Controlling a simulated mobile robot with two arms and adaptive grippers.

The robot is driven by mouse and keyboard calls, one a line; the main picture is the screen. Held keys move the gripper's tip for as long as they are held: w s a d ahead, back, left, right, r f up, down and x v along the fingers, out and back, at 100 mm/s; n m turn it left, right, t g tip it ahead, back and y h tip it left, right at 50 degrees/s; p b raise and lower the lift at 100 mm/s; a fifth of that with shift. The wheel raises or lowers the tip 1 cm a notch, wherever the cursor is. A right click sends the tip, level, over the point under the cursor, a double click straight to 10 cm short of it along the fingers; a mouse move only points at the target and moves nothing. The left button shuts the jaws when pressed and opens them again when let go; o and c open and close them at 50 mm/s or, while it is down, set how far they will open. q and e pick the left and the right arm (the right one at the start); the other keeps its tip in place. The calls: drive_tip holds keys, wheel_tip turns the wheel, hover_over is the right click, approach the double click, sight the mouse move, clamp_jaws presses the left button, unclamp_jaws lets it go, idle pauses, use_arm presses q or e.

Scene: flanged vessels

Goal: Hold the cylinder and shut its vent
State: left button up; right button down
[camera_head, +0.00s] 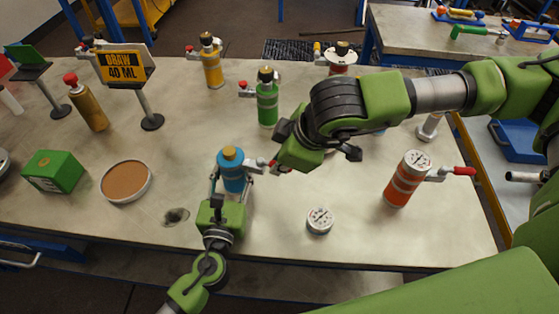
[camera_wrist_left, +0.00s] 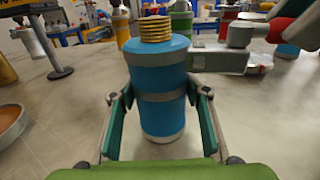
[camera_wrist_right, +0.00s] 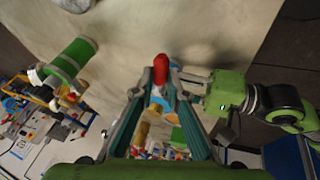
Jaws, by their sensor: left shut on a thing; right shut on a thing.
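The blue cylinder (camera_head: 232,178) stands upright at the front middle of the table, with a ribbed gold cap. Its grey vent fitting (camera_wrist_left: 220,58) sticks out to the right, with a red handle (camera_wrist_left: 292,28) at the end. My left gripper (camera_wrist_left: 160,98) is shut around the blue body from the front, one finger on each side. My right gripper (camera_head: 274,164) is at the red handle, just right of the cylinder. In the right wrist view the red handle (camera_wrist_right: 160,68) lies between its fingertips. My right gripper partly hides the handle in the head view.
A green cylinder (camera_head: 267,103) and yellow cylinder (camera_head: 212,66) stand behind. An orange-red cylinder (camera_head: 404,182) with a red handle stands right. A small gauge (camera_head: 320,220) lies front right. A round brown dish (camera_head: 126,181), green box (camera_head: 53,171) and yellow sign (camera_head: 123,67) are left.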

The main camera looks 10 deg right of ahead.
drive_tip(key=c, duration=2)
unclamp_jaws()
drive_tip(key=v, duration=1.2)
